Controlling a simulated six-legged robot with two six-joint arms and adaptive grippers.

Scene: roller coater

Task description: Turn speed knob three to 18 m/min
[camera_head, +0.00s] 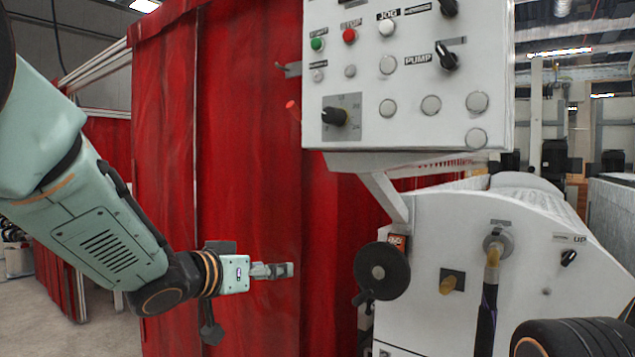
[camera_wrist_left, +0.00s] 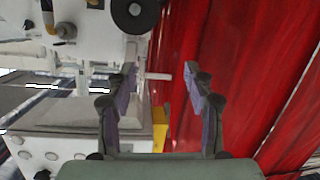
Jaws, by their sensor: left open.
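A black knob (camera_head: 335,116) sits on a grey dial plate with numbers, at the lower left of the white control panel (camera_head: 355,88). Its numbers are too small to read surely, as is the exact pointer setting. My left gripper (camera_head: 290,270) is below and left of the panel, in front of the red curtain, apart from the knob. In the left wrist view the gripper (camera_wrist_left: 160,78) has its two fingers spread, with nothing held between them. The panel shows there at the lower left (camera_wrist_left: 60,145). My right gripper is not in view.
A black handwheel (camera_head: 382,270) stands to the right of my left gripper. A pump switch (camera_head: 446,56) and several buttons share the panel. The white machine body (camera_head: 430,305) is below it.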

